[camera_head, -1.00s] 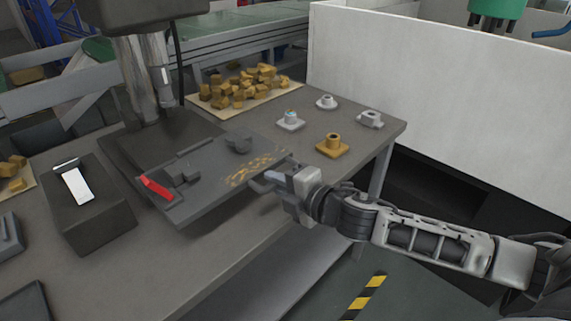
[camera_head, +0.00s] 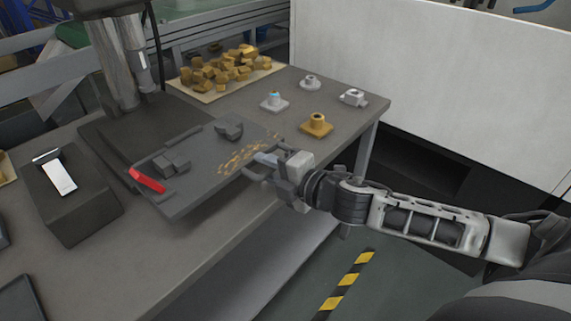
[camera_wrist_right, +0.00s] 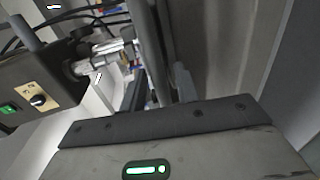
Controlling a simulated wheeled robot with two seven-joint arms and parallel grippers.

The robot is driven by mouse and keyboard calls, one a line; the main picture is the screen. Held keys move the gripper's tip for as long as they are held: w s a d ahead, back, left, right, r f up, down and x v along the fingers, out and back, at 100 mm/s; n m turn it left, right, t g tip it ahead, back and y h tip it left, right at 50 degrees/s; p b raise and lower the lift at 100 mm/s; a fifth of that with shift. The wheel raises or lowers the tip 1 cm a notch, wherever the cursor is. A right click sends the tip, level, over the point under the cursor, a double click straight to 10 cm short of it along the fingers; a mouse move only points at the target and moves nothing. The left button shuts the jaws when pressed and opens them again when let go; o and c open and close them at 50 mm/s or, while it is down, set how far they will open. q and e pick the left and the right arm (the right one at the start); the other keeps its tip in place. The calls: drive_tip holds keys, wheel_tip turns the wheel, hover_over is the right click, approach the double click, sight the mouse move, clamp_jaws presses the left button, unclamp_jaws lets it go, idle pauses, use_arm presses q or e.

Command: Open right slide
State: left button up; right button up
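The slide is a dark flat plate (camera_head: 205,192) under the column of a machine. It carries dark blocks, a red lever (camera_head: 147,180) and scattered yellowish chips. It juts out to the front of the darker base (camera_head: 112,140). My right gripper (camera_head: 264,166) is at the plate's right edge, beside a grey loop-shaped part there. Its fingers are small and partly hidden, so I cannot tell whether they are closed around anything. The right wrist view does not show the fingertips clearly. My left gripper is not in view.
A gold flanged part (camera_head: 316,124) and several grey parts stand on the table (camera_head: 130,265) at the right. A tray (camera_head: 268,66) of yellowish blocks lies behind. A dark box (camera_head: 72,195) stands left of the slide. A white wall (camera_head: 440,80) is at the right.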

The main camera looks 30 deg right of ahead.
drive_tip(key=v, duration=1.5)
drive_tip(key=shift+s, duration=0.35)
drive_tip(key=shift+d, duration=0.15)
wheel_tip(320, 180, down, 8)
drive_tip(key=s+d+m+g+h, duration=0.1)
drive_tip(key=m+h, duration=0.2)
drive_tip(key=m, duration=0.5)
drive_tip(key=s+a+f+m+g+y, duration=0.1)
drive_tip(key=s+a+f+m+g, duration=0.1)
drive_tip(key=a+f+m, duration=0.9)
drive_tip(key=a+g, duration=0.1)
drive_tip(key=a, duration=0.2)
drive_tip(key=shift+s+a+f, duration=0.25)
drive_tip(key=shift+s, duration=0.1)
